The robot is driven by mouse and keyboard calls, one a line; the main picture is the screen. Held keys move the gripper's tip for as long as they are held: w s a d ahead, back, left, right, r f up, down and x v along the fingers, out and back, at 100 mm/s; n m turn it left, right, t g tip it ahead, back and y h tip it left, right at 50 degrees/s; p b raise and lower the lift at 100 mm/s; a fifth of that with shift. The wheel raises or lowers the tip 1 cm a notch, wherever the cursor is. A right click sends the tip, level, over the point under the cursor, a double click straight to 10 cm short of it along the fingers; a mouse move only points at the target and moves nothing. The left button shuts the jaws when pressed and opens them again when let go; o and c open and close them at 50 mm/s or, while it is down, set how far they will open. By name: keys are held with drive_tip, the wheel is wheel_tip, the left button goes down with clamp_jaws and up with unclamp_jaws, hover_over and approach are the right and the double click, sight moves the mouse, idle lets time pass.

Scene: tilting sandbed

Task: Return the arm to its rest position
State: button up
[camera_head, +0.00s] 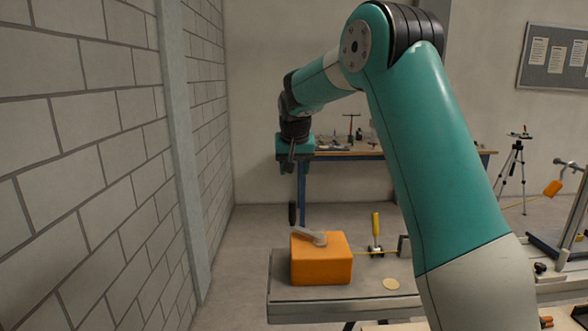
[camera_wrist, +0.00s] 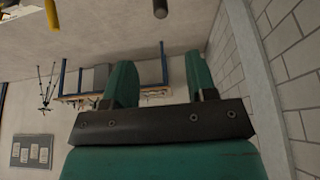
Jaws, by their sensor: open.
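My teal arm rises on the right of the head view and bends over to the left, with the wrist hanging down. My gripper (camera_head: 291,168) points down above an orange box (camera_head: 321,262) with a grey crank arm (camera_head: 309,236) and an upright black grip (camera_head: 292,214). The gripper is above the grip and apart from it. In the wrist view, my two teal fingers (camera_wrist: 158,70) are spread with nothing between them. The dark end of the grip (camera_wrist: 160,9) shows beyond them at the top edge.
The orange box stands on a grey bench (camera_head: 300,310) beside a yellow-handled tool (camera_head: 376,228) and a pale disc (camera_head: 391,284). A block wall (camera_head: 90,150) is at left. Behind are a workbench (camera_head: 380,154), a tripod (camera_head: 516,165) and a notice board (camera_head: 553,58).

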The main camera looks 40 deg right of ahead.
idle(0.4)
drive_tip(key=s+a+n+y, duration=0.2)
drive_tip(key=s+a+n, duration=0.2)
drive_tip(key=s+a, duration=0.5)
drive_tip(key=s+a+n+y, duration=0.25)
drive_tip(key=s+a, duration=0.25)
drive_tip(key=a, duration=0.8)
drive_tip(key=s+a+f+n+g+y, duration=0.1)
drive_tip(key=s+a+n, duration=0.3)
drive_tip(key=s, duration=0.6)
drive_tip(key=s+a+f+n+g+y, duration=0.1)
drive_tip(key=s+a+n+g, duration=0.1)
drive_tip(key=s+a, duration=0.4)
drive_tip(key=s+n, duration=0.1)
drive_tip(key=s, duration=0.4)
drive_tip(key=shift+a+f+n+g, duration=0.15)
drive_tip(key=shift+a+n+g, duration=0.2)
drive_tip(key=shift+g, duration=0.05)
